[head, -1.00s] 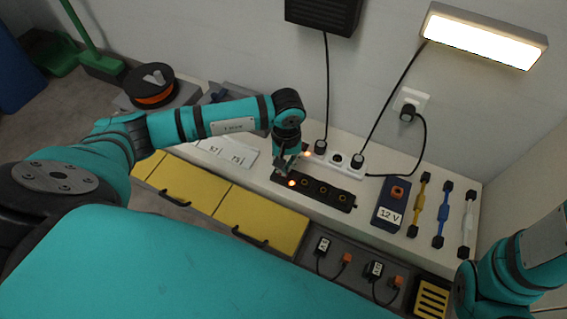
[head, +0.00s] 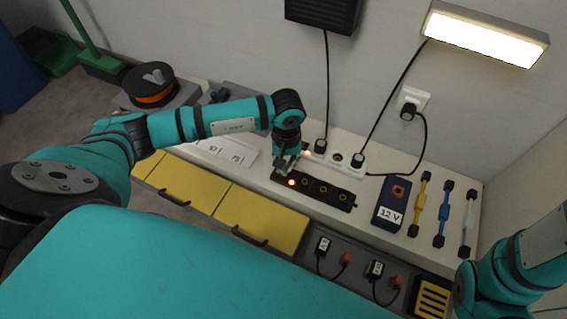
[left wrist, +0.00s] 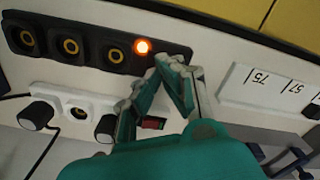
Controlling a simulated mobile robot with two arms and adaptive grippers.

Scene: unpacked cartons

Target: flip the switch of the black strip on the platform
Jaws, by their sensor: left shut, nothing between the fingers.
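The black strip (head: 328,193) lies on the pale platform (head: 375,215), with a row of round brass-ringed sockets. An orange light (head: 291,182) glows at its left end. In the left wrist view the strip (left wrist: 92,42) runs along the top, its glowing light (left wrist: 142,46) just left of my fingertips. My left gripper (head: 284,170) is shut and empty, pointing down at this end of the strip. In the left wrist view its fingertips (left wrist: 170,62) overlap the strip's near edge. I cannot tell whether they touch it, and they may hide a switch. My right gripper is out of view.
A white strip (head: 337,160) with plugs and cords lies behind the black one; its red switch (left wrist: 153,123) is close to my fingers. A 12 V box (head: 389,207) and coloured bars stand right. A labelled white card (head: 232,152) lies left. Yellow drawers (head: 262,218) are below.

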